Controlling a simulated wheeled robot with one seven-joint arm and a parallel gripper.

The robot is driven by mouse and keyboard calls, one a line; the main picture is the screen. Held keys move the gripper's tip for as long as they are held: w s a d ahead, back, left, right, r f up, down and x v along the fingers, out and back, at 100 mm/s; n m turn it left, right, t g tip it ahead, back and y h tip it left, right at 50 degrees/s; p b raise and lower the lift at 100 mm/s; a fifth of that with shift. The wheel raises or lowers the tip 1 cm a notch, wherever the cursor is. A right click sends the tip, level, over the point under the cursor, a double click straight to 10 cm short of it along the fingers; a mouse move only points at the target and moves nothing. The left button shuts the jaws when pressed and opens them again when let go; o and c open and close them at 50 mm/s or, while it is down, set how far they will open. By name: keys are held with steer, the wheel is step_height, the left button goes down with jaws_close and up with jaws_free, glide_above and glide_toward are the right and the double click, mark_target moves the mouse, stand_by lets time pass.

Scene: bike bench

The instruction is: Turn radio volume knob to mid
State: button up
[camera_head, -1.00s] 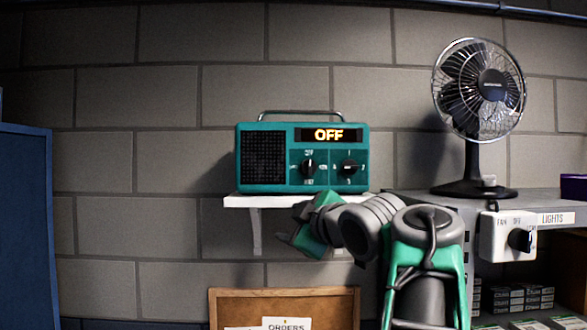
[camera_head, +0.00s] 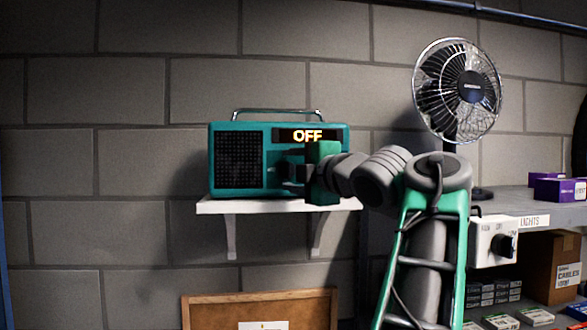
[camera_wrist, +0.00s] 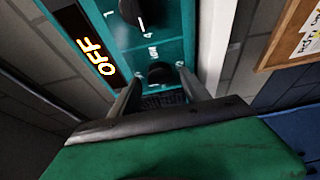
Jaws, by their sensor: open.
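The teal radio (camera_head: 238,130) sits on a white wall shelf (camera_head: 225,207). Its lit display (camera_head: 300,136) reads OFF. In the wrist view the radio face is turned sideways, with the display (camera_wrist: 88,45) at the left. My gripper (camera_head: 288,172) is at the radio's front, over its left knob. In the wrist view my open gripper (camera_wrist: 158,78) has one finger on each side of that dark knob (camera_wrist: 160,73); I cannot tell whether they touch it. The other knob (camera_wrist: 135,10), near the marks 1 and 4, is above it. My gripper hides both knobs in the head view.
A fan (camera_head: 460,92) stands on the grey bench at right. A LIGHTS switch box (camera_head: 490,240) is on the bench's front, close to my arm. A wood-framed board (camera_head: 262,300) is below the shelf. The wall left of the radio is clear.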

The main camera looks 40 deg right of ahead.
steer(key=shift+c, duration=0.5)
jaws_close()
